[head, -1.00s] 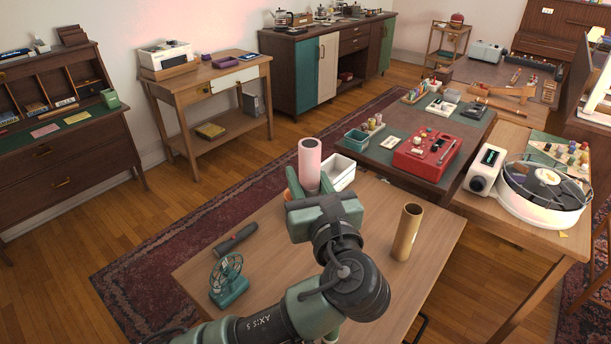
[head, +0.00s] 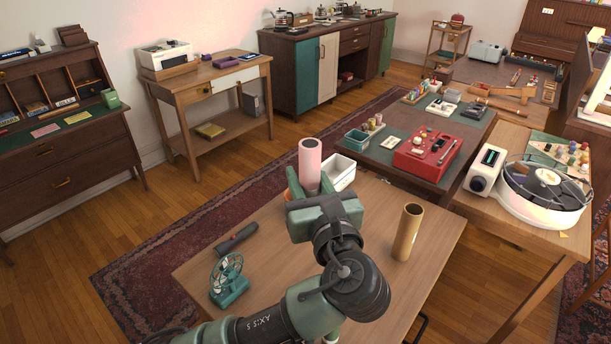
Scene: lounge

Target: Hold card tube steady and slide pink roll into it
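The pink roll (head: 310,160) stands upright near the far edge of the wooden table, its open top facing up. My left gripper (head: 310,184) is at the roll's lower part, with its green fingers on either side of it. The gripper body hides the roll's bottom, and I cannot tell whether the fingers press on it or stand slightly apart. The brown card tube (head: 407,232) stands upright on the table to the right of my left arm, apart from it, with its open end up. My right gripper is not in view.
A small green fan (head: 228,281) and a dark handheld tool (head: 236,240) lie on the table's left side. A side table with a round white-rimmed machine (head: 543,192) is at right. Bare tabletop surrounds the tube.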

